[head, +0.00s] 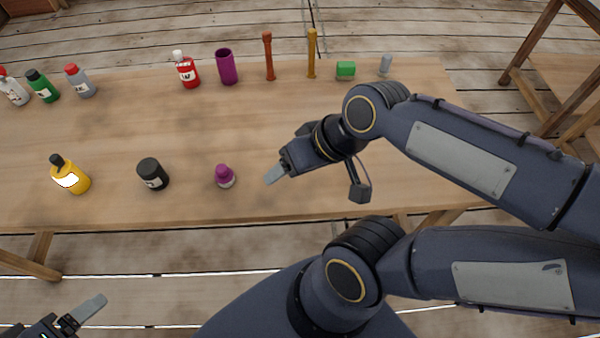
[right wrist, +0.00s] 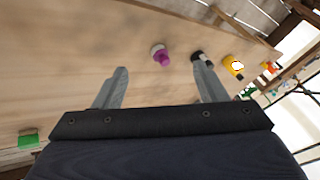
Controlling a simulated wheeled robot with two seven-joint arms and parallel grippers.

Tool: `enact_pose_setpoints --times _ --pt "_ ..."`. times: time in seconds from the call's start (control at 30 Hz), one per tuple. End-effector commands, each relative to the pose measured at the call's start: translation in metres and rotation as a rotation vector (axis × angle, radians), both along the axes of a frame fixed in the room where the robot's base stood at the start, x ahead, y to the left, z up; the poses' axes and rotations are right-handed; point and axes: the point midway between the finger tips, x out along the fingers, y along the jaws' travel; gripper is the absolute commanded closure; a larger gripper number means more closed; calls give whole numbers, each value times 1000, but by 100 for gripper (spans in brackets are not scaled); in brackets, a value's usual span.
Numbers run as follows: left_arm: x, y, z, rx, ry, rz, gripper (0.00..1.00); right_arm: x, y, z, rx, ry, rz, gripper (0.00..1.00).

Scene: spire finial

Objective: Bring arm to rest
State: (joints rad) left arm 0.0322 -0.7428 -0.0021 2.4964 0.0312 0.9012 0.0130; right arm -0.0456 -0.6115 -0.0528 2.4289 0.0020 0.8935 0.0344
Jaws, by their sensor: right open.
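My right gripper (head: 276,174) hangs over the front part of the wooden table in the head view, to the right of a small purple-topped piece (head: 224,176). In the right wrist view the two fingers of my right gripper (right wrist: 162,77) are spread wide with nothing between them. The purple piece (right wrist: 160,54) lies beyond the fingertips, apart from them. My left gripper (head: 88,308) is at the bottom left corner of the head view, in front of the table. Its jaw opening cannot be made out.
On the table (head: 300,205) stand a black jar (head: 152,174) and a yellow bottle (head: 70,175) at the front left. Along the back are a red bottle (head: 187,70), purple cup (head: 226,68), two upright sticks (head: 268,57), a green block (head: 346,70) and grey piece (head: 385,65). The middle is clear.

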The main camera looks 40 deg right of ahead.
Motion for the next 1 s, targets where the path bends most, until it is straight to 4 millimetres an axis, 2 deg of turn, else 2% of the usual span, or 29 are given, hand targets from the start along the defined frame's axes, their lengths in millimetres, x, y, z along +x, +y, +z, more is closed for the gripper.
enact_pose_setpoints --times 0.1,0.2,1.0 --pt "0 0 0 0 0 0 23 -16 -1 -2 -7 -35 -34 35" --pt "0 0 0 0 0 0 23 -20 0 -3 -11 -45 -43 35" --pt "0 0 0 0 0 0 23 -20 0 -3 -10 -45 -42 35"
